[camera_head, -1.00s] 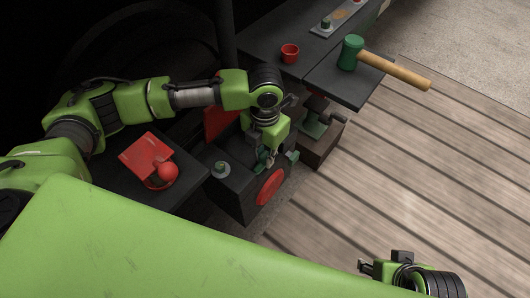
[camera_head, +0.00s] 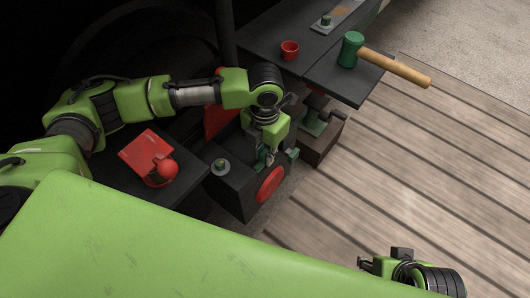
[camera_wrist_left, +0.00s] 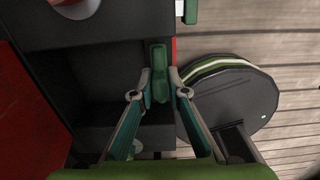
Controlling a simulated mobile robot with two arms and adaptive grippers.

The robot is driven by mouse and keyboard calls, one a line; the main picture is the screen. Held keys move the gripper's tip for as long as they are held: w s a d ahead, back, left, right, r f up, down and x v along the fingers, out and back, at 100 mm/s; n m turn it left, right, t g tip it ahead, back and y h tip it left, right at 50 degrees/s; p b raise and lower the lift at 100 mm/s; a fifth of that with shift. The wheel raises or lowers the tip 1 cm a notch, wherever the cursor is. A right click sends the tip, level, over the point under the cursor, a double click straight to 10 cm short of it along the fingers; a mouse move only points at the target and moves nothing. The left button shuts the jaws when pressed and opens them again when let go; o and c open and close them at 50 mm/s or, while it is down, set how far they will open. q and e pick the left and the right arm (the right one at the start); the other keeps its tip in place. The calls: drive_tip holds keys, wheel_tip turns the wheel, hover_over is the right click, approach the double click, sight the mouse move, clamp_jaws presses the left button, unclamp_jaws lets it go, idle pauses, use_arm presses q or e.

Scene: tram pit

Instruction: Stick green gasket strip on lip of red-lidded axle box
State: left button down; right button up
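The dark axle box (camera_head: 233,190) has a round red disc (camera_head: 270,184) on its front face. Its red lid (camera_head: 221,118) stands raised behind the opening. My left gripper (camera_head: 266,162) is over the box's front lip. In the left wrist view, its fingertips (camera_wrist_left: 160,80) close on both sides of a short green gasket strip (camera_wrist_left: 158,60), along the lip beside the disc's red edge (camera_wrist_left: 173,50). Whether the strip touches the lip is unclear. My right gripper (camera_head: 368,266) is low at right, partly cut off, its finger opening unclear.
A red block with a knob (camera_head: 150,158) sits on a dark plate at left. A green-headed mallet (camera_head: 352,50) and red cup (camera_head: 290,50) are on the dark bench at the back. A brown box (camera_head: 322,140) stands right of the axle box.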

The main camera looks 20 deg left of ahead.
sight(265, 153)
use_arm(q)
drive_tip(key=c, duration=1.9)
unclamp_jaws()
wheel_tip(265, 153, up, 12)
